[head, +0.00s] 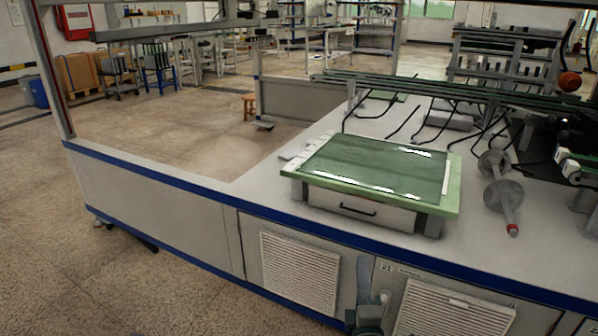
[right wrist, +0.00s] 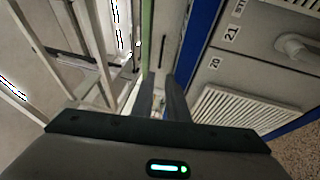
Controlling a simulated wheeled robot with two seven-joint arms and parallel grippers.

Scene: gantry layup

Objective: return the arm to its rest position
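My right gripper (head: 364,264) is low in the middle of the head view, in front of the bench's cabinet side and below its blue edge. In the right wrist view its two dark fingers (right wrist: 161,92) stand apart with a narrow gap between them. I see nothing held in that gap. My left gripper and arm are not in view.
The grey bench (head: 258,192) has a blue edge and vented panels (head: 300,272). A green-topped unit (head: 378,168) with a drawer stands on it. A grey spindle with discs (head: 503,194) lies to its right. Open floor (head: 60,245) lies left.

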